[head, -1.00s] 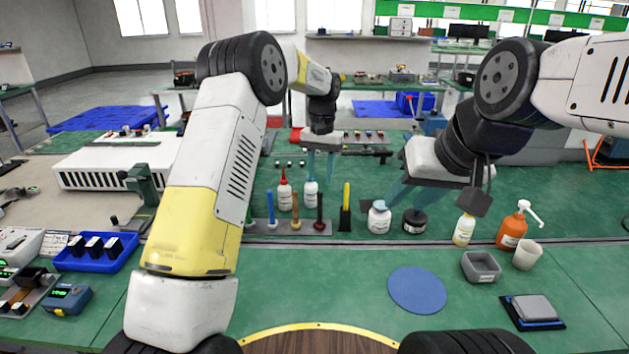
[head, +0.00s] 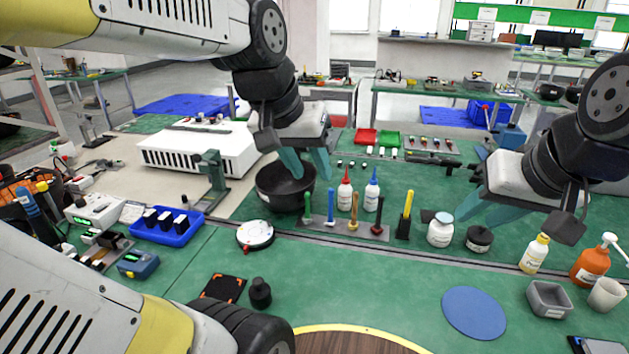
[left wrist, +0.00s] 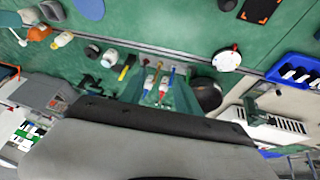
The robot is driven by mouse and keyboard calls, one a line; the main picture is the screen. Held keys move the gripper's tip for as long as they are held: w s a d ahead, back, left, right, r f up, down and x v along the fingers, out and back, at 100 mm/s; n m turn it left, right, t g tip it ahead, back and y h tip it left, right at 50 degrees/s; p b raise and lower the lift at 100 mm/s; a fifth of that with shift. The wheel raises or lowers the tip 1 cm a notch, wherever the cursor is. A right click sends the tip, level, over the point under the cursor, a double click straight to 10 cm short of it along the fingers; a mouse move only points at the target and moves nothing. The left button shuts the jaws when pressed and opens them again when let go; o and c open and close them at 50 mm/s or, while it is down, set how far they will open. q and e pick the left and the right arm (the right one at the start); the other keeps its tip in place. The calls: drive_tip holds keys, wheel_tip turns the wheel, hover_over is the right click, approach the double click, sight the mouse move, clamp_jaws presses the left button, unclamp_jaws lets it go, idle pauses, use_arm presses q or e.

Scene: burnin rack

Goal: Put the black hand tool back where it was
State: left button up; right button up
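A row of upright hand tools stands in a low grey rack (head: 342,226) at mid-table. The dark-handled tool with a reddish tip (head: 378,215) at its right end is the closest match to a black hand tool, but I cannot be sure. My left gripper (head: 306,168) is open and empty, in front of or above a black bowl (head: 284,190), up and left of the rack. My right gripper (head: 474,215) looks open and empty, close to a white jar (head: 440,232).
A yellow-handled tool in a black stand (head: 404,225) is right of the rack. Red-capped (head: 345,195) and blue-capped (head: 372,196) bottles stand behind it. A round white device (head: 255,235), blue tray (head: 168,226) and black weight (head: 260,292) lie left. The green front area around the blue disc (head: 474,312) is free.

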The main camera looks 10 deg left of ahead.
use_arm(q)
drive_tip(key=shift+t, duration=0.5)
drive_tip(key=s, duration=0.1)
drive_tip(key=s+f, duration=0.1)
drive_tip(key=s, duration=0.1)
drive_tip(key=s+f, duration=0.1)
drive_tip(key=shift+s+a, duration=0.2)
drive_tip(key=shift+a, duration=0.05)
